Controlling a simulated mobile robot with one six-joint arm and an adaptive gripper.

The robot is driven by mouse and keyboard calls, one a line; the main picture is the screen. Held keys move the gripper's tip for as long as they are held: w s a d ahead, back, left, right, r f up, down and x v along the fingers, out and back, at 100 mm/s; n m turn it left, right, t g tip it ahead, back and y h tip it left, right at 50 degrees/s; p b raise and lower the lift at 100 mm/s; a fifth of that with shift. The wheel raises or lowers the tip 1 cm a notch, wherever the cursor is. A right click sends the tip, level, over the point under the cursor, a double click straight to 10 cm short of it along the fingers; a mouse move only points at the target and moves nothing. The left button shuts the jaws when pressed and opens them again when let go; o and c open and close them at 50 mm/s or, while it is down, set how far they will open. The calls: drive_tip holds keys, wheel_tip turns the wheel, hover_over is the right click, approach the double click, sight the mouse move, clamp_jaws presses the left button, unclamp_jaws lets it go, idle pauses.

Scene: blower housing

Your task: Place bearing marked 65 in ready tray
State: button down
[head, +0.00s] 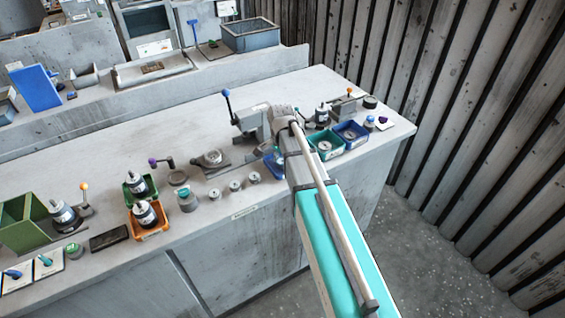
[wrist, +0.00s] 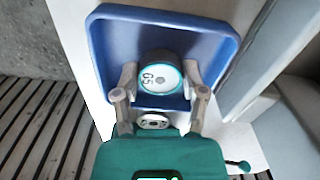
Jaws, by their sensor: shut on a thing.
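The bearing marked 65 (wrist: 159,72), a pale disc with a dark and teal rim, shows in the wrist view between the two fingers of my gripper (wrist: 162,84). The gripper is shut on it. The bearing is over the inside of a blue tray (wrist: 112,35); I cannot tell whether it touches the tray floor. No label is readable on this tray. In the head view my arm hides the gripper and the bearing. That view shows a blue tray (head: 364,135) at the right of the bench and another (head: 269,160) partly behind my arm.
A green tray (head: 331,153) stands beside the right blue tray. A grey clamp-like fixture (head: 250,120) is close to my arm. Several small bearings (head: 235,186) line the front of the bench, left of my arm. In the wrist view a small round part (wrist: 153,121) shows near the palm.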

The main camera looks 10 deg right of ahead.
sight(281, 162)
drive_tip(key=shift+f, duration=0.2)
drive_tip(key=shift+c, duration=0.8)
unclamp_jaws()
drive_tip(key=shift+r, duration=0.1)
drive_tip(key=shift+r, duration=0.15)
wheel_tip(281, 162, up, 12)
drive_tip(key=p, duration=1.2)
drive_tip(key=s+n, duration=1.2)
drive_tip(key=s, duration=0.4)
drive_tip(key=shift+d, duration=0.35)
